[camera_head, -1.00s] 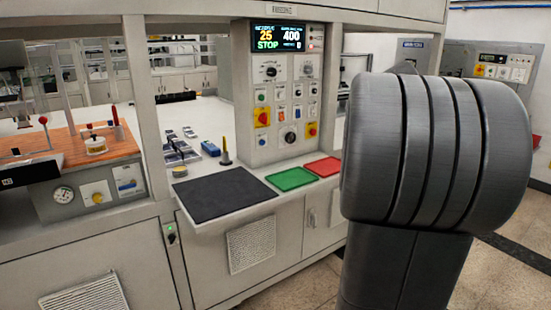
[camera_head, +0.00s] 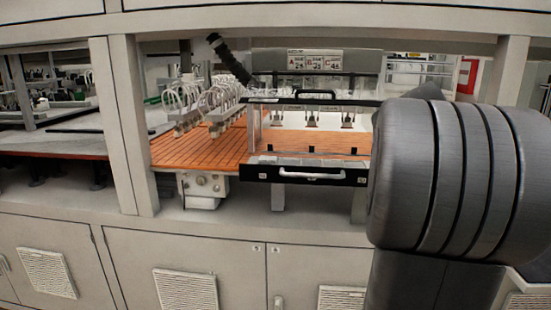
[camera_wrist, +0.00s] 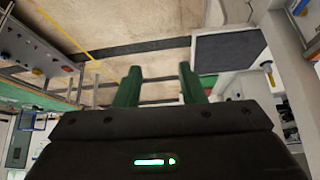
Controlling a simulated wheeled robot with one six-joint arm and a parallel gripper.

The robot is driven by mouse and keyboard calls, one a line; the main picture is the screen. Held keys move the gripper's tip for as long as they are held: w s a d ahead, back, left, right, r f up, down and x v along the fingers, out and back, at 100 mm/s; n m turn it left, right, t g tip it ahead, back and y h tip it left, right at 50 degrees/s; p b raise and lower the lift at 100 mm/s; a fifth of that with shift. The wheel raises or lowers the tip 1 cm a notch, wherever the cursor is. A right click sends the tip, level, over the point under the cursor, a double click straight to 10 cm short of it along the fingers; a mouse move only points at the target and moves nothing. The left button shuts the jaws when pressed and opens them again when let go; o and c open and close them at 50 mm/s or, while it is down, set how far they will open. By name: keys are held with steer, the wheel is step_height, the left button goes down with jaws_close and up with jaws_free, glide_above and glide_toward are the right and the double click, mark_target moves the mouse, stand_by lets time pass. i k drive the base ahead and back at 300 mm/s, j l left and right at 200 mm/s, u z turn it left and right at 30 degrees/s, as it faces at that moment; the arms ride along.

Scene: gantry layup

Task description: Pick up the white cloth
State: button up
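I cannot make out a white cloth for certain in either view. A pale area (camera_head: 318,121) shows behind the clear panel of a black-framed fixture in the head view; I cannot tell what it is. My gripper (camera_wrist: 158,72) shows in the wrist view with two green fingers standing apart. The gap between them is empty, with floor behind it. In the head view my arm covers the right side and my gripper is not visible.
An orange slatted bed (camera_head: 205,147) lies in the bay, with hoses and grippers above it. The black front bar (camera_head: 262,173) has a pale handle. Cabinets run below. The wrist view shows a dark mat (camera_wrist: 228,50) on a ledge and a control panel (camera_wrist: 38,45).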

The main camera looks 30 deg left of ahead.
mark_target(263, 160)
steer(key=j+u, duration=0.15)
steer(key=j, duration=0.2)
steer(key=i+j+u, duration=0.15)
steer(key=j, duration=0.2)
steer(key=i+j+u, duration=0.1)
steer(key=j, duration=0.3)
steer(key=i+j+u, duration=0.15)
steer(key=j, duration=0.15)
steer(key=i+j+u, duration=0.15)
steer(key=j, duration=0.2)
steer(key=i+j+z, duration=0.15)
steer(key=i+j, duration=0.05)
steer(key=i, duration=0.1)
